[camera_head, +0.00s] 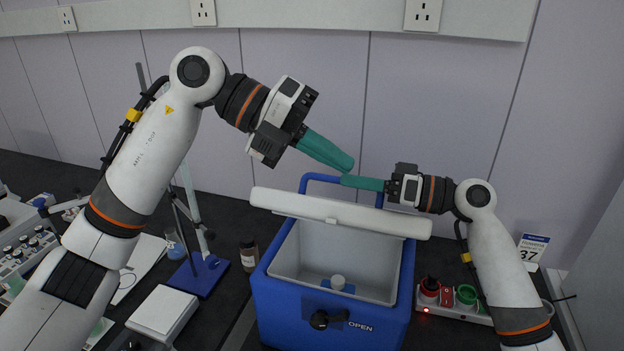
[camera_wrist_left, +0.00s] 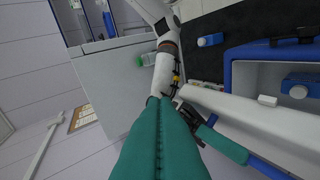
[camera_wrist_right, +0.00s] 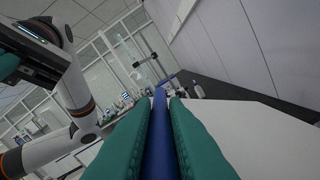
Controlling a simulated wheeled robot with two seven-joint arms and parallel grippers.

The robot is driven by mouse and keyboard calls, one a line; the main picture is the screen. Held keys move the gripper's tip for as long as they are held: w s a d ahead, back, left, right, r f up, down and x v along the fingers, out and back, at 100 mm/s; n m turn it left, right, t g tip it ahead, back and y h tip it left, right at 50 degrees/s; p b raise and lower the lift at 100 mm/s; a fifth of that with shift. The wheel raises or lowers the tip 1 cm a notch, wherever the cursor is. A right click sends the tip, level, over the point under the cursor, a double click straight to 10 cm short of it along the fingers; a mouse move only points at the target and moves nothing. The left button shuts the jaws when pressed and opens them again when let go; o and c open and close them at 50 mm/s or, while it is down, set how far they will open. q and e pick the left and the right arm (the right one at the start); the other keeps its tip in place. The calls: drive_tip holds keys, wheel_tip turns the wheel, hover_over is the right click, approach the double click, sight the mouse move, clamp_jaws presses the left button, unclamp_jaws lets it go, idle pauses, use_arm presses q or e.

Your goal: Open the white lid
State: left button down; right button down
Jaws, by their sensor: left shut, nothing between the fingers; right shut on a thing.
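The white lid (camera_head: 340,212) of the blue cooler box (camera_head: 285,300) is raised, seen nearly edge-on over the back of the box. The box interior is open to view. My right gripper (camera_head: 362,183) is shut on the blue handle (camera_head: 318,178) behind the lid; the handle runs between the fingers in the right wrist view (camera_wrist_right: 160,135). My left gripper (camera_head: 345,165) is shut and empty, just above the right fingertips. The lid also shows in the left wrist view (camera_wrist_left: 255,115), beside the left fingers.
A small white-capped blue item (camera_head: 338,285) sits inside the box. A brown bottle (camera_head: 249,254) and a blue-based stand (camera_head: 200,274) are on the left. A power strip (camera_head: 455,304) and a calendar (camera_head: 532,250) are on the right. The wall is close behind.

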use_arm(q)
drive_tip(key=w+f+t+y, duration=0.3)
drive_tip(key=w+a+f+n+t+y, duration=0.1)
drive_tip(key=w+f+t+y, duration=0.1)
drive_tip(key=w+f+y, duration=0.1)
drive_tip(key=w+a+f+t+y, duration=0.1)
drive_tip(key=w+f+t+y, duration=0.2)
drive_tip(key=shift+w+a+f+t+y, duration=0.1)
drive_tip(key=shift+a+f+t+y, duration=0.05)
drive_tip(key=shift+a+t+y, duration=0.15)
idle(0.4)
